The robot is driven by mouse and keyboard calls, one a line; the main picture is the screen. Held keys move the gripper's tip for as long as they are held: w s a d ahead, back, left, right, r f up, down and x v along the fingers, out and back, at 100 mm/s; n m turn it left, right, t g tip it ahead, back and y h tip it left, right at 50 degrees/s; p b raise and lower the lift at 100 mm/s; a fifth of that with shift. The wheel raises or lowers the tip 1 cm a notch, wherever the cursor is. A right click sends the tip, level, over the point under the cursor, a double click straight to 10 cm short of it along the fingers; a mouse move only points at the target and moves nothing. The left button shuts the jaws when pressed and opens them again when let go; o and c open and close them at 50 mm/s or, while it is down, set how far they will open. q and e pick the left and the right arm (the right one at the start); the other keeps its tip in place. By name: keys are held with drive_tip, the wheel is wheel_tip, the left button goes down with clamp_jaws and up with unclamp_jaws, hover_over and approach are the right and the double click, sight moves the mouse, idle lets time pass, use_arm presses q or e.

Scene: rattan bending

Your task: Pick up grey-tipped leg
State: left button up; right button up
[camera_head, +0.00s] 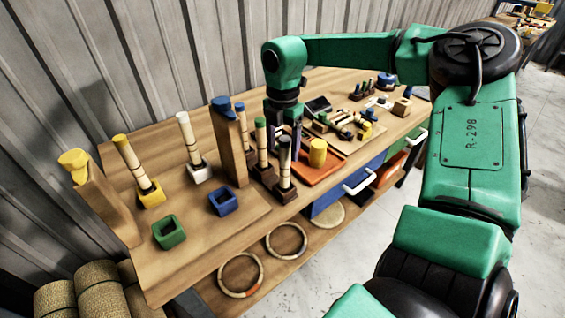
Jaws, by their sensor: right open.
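The grey-tipped leg (285,158) stands upright in a dark brown holder (286,192) near the front edge of the workbench. It is a pale rod with a dark grey top. My right gripper (284,132) points down just behind and above its tip. It is open and seems to hold nothing; its fingertips are partly hidden by the legs in front. The green-tipped leg (261,143) and the blue-tipped leg (241,117) stand close by to the left. My left gripper is out of view.
Yellow-tipped (131,159) and white-tipped (189,136) legs stand farther left. A wooden post with a blue top (229,145) rises beside the blue-tipped leg. Empty green (169,232) and blue (223,201) holders sit in front. A yellow cylinder (318,152) stands on an orange tray (309,173).

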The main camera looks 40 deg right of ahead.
sight(286, 154)
drive_tip(key=f, duration=0.3)
drive_tip(key=shift+s+d, duration=0.1)
drive_tip(key=shift+d, duration=0.3)
drive_tip(key=shift+a, duration=0.2)
drive_tip(key=c, duration=0.9)
clamp_jaws()
drive_tip(key=shift+d, duration=0.1)
drive_tip(key=shift+r, duration=0.15)
